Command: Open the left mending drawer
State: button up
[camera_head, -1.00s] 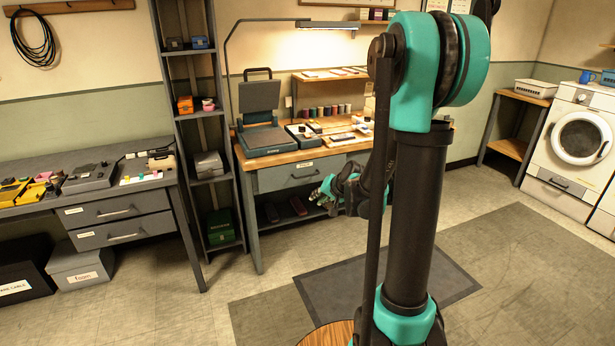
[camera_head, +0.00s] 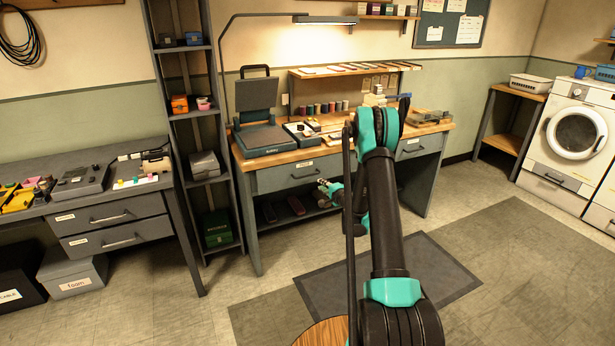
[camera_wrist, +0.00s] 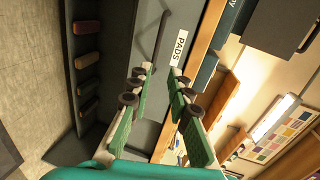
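The bench with the heat press has a grey left drawer (camera_head: 285,177) with a dark bar handle (camera_head: 304,174) and a small white label; it looks shut. In the wrist view, turned on its side, a drawer front (camera_wrist: 143,52) shows its bar handle (camera_wrist: 160,36) and a label (camera_wrist: 179,48) reading "PADS". My gripper (camera_head: 321,188) is in front of the bench, at the right end of this drawer. In the wrist view my gripper (camera_wrist: 162,73) is open and empty, its fingertips pointing at the drawer front, apart from the handle. A right drawer (camera_head: 418,147) is partly hidden by my arm.
The heat press (camera_head: 262,137), thread spools and a lamp stand on the bench. Below is a shelf with dark items (camera_head: 296,205). A narrow shelf rack (camera_head: 207,165) and another drawered bench (camera_head: 115,225) stand left.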

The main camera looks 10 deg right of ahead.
jog(key=x, duration=1.2)
jog(key=d+x, duration=0.1)
jog(key=x, duration=0.5)
jog(key=shift+w+f, duration=0.1)
jog(key=shift+f, duration=0.1)
grip_shut()
